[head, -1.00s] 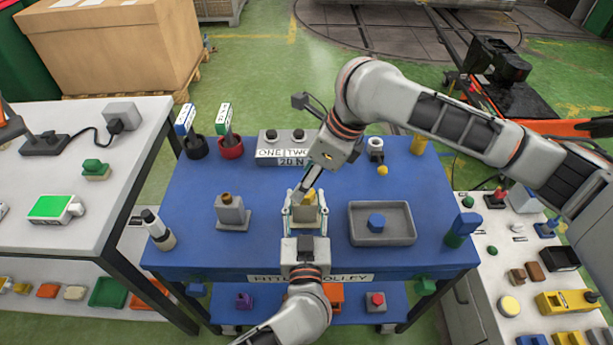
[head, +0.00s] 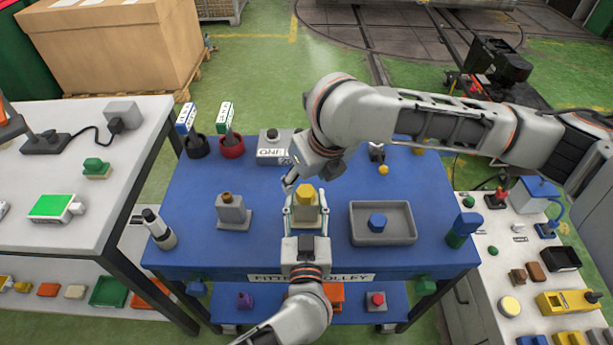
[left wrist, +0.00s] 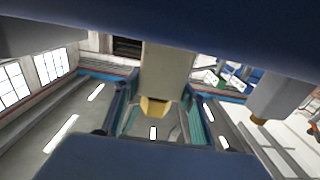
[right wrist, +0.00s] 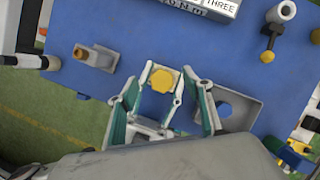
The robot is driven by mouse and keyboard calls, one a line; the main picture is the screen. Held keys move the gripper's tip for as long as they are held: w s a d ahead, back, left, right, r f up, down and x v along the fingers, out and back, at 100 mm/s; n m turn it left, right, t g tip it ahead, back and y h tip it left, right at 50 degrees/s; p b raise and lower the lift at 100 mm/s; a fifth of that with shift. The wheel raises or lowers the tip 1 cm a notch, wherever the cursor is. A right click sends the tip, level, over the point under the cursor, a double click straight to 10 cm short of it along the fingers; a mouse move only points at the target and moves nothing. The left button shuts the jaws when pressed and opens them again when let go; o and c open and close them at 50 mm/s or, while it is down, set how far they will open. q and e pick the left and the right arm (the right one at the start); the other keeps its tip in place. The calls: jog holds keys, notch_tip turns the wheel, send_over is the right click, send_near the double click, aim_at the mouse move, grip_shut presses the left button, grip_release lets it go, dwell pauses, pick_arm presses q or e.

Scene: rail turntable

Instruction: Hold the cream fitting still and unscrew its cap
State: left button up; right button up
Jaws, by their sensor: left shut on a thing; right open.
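The cream fitting (head: 306,216) stands upright near the front middle of the blue trolley top. Its yellow cap (head: 305,196) sits on top of it. My left gripper (head: 306,212) is shut on the fitting's body from the front side. In the left wrist view the fitting (left wrist: 166,70) lies between the left fingers, with the yellow cap (left wrist: 153,107) below. My right gripper (head: 291,182) is open, behind and above the cap, apart from it. In the right wrist view its spread fingers (right wrist: 160,100) frame the cap (right wrist: 162,80) from above, with nothing held.
A grey fitting with a brown cap (head: 232,214) stands to the left. A grey tray (head: 382,238) with a blue hexagonal piece (head: 377,222) is to the right. A labelled grey box (head: 272,152) and red and black cups stand behind. A blue-green piece (head: 462,229) stands front right.

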aim_at(306, 191)
dwell(0.3)
jog(key=shift+f, duration=2)
jog(key=c, duration=1.4)
jog(key=n, duration=0.3)
jog(key=n+g+y, duration=0.1)
jog(key=n, duration=0.1)
jog(key=shift+w+d+n+g+y, duration=0.1)
jog(key=shift+n+g+y, duration=0.2)
jog(key=shift+n, duration=0.1)
